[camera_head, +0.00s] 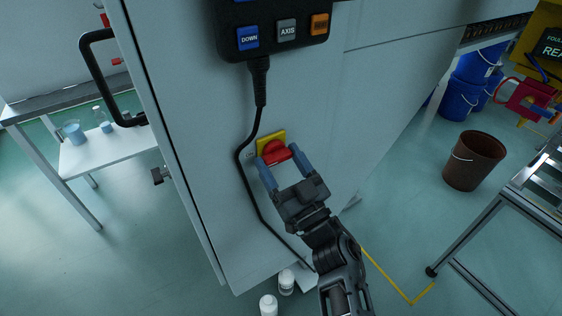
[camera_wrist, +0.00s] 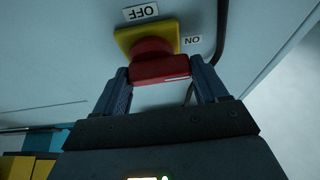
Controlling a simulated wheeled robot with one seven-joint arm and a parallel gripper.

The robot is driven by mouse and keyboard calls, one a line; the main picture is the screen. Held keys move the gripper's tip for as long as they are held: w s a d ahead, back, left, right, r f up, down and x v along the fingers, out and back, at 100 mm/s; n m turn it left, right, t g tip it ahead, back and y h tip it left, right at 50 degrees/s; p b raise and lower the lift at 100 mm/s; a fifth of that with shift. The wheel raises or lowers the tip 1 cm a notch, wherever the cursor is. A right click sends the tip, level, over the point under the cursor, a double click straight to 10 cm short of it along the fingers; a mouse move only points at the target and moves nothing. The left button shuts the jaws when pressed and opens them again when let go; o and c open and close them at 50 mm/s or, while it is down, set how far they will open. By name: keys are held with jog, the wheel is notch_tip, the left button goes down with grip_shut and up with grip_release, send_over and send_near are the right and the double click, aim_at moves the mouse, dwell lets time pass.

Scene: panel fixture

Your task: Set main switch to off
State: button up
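The main switch is a red rotary handle (camera_wrist: 160,68) on a yellow square plate (camera_wrist: 128,40). In the wrist view an OFF label (camera_wrist: 141,12) sits above the plate and an ON label (camera_wrist: 192,41) to its right, both upside down. A pale mark shows at the handle's right end, on the ON label's side. In the head view the red handle (camera_head: 274,152) is on the light grey cabinet face. My gripper (camera_head: 281,163) is open, its fingers spread wide at either side of the handle's front bar. I cannot tell whether they touch it.
A control pendant (camera_head: 280,30) hangs above the switch. Its black cable (camera_head: 240,160) runs down just left of the switch. A black door handle (camera_head: 92,75) is at the cabinet's left. White bottles (camera_head: 268,304) stand on the floor below; a brown bin (camera_head: 473,160) is at right.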

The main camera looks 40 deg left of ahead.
jog(key=c, duration=0.5)
jog(key=shift+c, duration=0.2)
jog(key=shift+n, duration=0.5)
jog(key=n+g, duration=0.1)
jog(key=n, duration=0.1)
jog(key=n+g+b, duration=0.1)
jog(key=n, duration=0.1)
jog(key=shift+w+d+f+g+y, duration=0.1)
jog(key=shift+w+g+y, duration=0.05)
jog(key=shift+g+y, duration=0.15)
jog(key=n+g, duration=0.2)
jog(key=n, duration=0.3)
jog(key=shift+b, duration=0.35)
jog(key=n+g, duration=0.1)
jog(key=n, duration=0.3)
jog(key=n+g+h, duration=0.1)
jog(key=n+g, duration=0.1)
jog(key=n, duration=0.1)
jog(key=shift+w+n+h+p, duration=0.15)
jog(key=shift+n+h+p, duration=0.15)
jog(key=shift+n+p, duration=0.1)
jog(key=shift+f+n+g+h+p, duration=0.15)
jog(key=shift+n+h+p, duration=0.3)
jog(key=shift+n, duration=0.7)
jog(key=shift+f+n+g+h+p, duration=0.1)
jog(key=shift+n+g+h+p, duration=0.3)
jog(key=shift+n, duration=0.75)
